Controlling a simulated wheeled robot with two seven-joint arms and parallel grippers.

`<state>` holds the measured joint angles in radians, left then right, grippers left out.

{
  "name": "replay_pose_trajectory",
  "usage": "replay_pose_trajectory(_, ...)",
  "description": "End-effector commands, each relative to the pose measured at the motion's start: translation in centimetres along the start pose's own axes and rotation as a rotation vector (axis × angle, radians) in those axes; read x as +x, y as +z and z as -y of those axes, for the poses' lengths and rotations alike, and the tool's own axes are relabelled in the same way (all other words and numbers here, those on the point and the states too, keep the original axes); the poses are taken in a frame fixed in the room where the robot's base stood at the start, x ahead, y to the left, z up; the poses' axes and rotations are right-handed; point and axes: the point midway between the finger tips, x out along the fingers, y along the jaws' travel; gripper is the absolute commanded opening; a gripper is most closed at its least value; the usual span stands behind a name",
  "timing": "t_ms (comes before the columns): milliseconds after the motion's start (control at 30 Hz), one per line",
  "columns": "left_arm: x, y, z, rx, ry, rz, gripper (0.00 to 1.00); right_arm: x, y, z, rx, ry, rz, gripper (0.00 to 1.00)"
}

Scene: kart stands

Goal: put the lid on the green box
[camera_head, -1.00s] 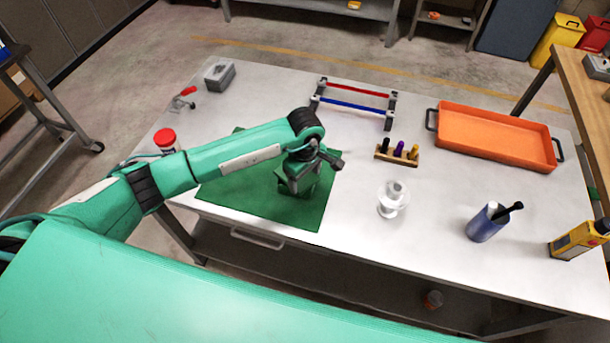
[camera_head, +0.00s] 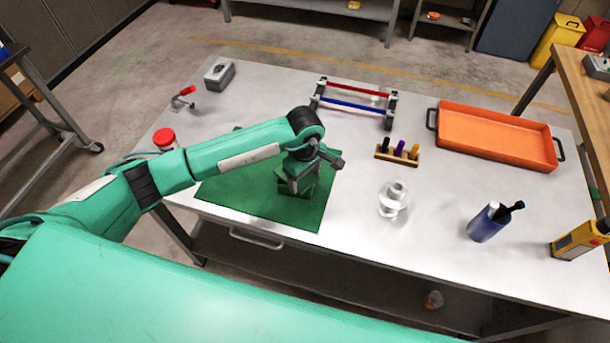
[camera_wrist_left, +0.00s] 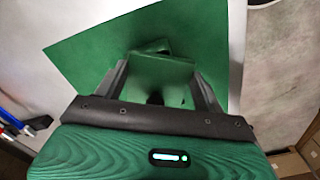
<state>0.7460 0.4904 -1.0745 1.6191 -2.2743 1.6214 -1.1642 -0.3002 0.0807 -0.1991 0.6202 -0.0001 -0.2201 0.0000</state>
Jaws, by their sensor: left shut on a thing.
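My left gripper (camera_head: 299,178) points down over the green mat (camera_head: 228,190). It is shut on a green square piece, which looks like the lid (camera_wrist_left: 160,70), between its two fingers in the left wrist view. Another green edge, likely the green box (camera_wrist_left: 150,47), shows just beyond the lid and looks turned relative to it. In the head view green box and lid overlap under the gripper, green on green. I cannot tell whether the lid touches the box or is seated. My right gripper is not in view.
A red-capped jar (camera_head: 165,139) stands left of the mat. A clear spool-like piece (camera_head: 393,200) and a small block with coloured pegs (camera_head: 398,153) stand to the right. Behind are a red-and-blue bar rack (camera_head: 352,106) and an orange tray (camera_head: 495,140).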

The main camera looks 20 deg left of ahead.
Motion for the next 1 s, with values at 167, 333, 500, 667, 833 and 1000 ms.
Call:
replay_pose_trajectory(167,0.01,-0.02,-0.01,0.000,0.000,0.000,0.48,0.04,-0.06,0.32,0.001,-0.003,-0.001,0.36)
replay_pose_trajectory(333,0.06,-0.04,-0.03,0.000,0.001,-0.001,0.48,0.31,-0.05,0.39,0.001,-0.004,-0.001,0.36)
replay_pose_trajectory(500,0.08,-0.09,-0.05,0.000,0.001,-0.002,0.48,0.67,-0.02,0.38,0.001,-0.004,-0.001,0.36)
replay_pose_trajectory(667,0.03,-0.08,-0.03,-0.001,0.000,-0.001,0.48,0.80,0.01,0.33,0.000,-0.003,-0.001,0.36)
replay_pose_trajectory(833,-0.01,-0.06,-0.02,-0.001,0.000,-0.001,0.48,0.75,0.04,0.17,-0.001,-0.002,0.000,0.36)
replay_pose_trajectory(1000,0.00,-0.05,-0.02,0.000,0.000,-0.001,0.48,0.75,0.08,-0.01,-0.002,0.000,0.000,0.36)
